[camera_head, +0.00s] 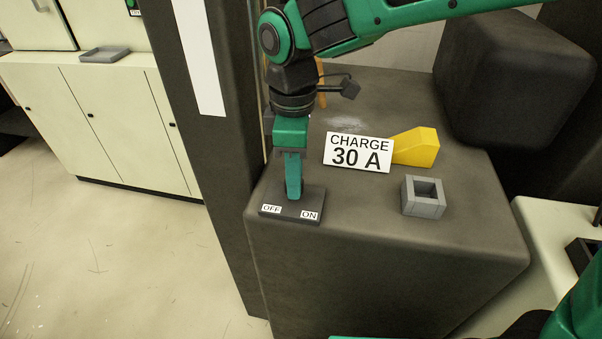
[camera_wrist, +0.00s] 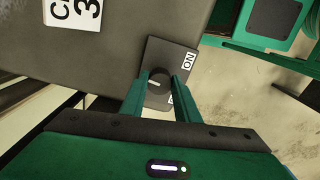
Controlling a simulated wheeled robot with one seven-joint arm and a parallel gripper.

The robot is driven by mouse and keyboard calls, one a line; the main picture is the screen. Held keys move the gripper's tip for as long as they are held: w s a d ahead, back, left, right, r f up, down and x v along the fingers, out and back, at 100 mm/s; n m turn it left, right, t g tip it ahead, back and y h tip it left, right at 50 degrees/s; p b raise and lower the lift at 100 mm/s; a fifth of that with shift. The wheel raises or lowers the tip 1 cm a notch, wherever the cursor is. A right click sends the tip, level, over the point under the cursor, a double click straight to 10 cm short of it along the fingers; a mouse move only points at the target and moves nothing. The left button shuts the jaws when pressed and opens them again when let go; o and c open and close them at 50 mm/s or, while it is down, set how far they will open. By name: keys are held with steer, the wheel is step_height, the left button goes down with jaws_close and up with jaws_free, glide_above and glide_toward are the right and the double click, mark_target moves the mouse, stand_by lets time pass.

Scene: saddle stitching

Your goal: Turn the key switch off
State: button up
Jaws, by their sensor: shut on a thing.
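The key switch (camera_head: 290,213) is a dark square plate near the front left edge of the dark block, with an OFF label (camera_head: 271,209) at left and an ON label (camera_head: 309,215) at right. My gripper (camera_head: 293,195) points straight down onto the plate. In the wrist view the round dark knob (camera_wrist: 157,78) of the switch sits between my two fingers (camera_wrist: 159,88), which are shut on it. A short white mark shows on the knob. I cannot tell for sure which label the knob is turned to. The OFF label is mostly hidden by a finger in the wrist view.
A white "CHARGE 30 A" sign (camera_head: 358,152) stands behind the switch, with a yellow block (camera_head: 416,147) beside it. A grey square socket (camera_head: 423,198) stands to the right. A dark pillar (camera_head: 205,150) rises close to the left. The block's front edge (camera_head: 390,243) is near.

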steer(key=shift+f+n, duration=0.1)
steer(key=shift+n, duration=0.5)
steer(key=o, duration=1.1)
steer(key=shift+a, duration=0.1)
steer(key=shift+c, duration=0.2)
steer(key=shift+r, duration=0.45)
step_height(320, 180, up, 10)
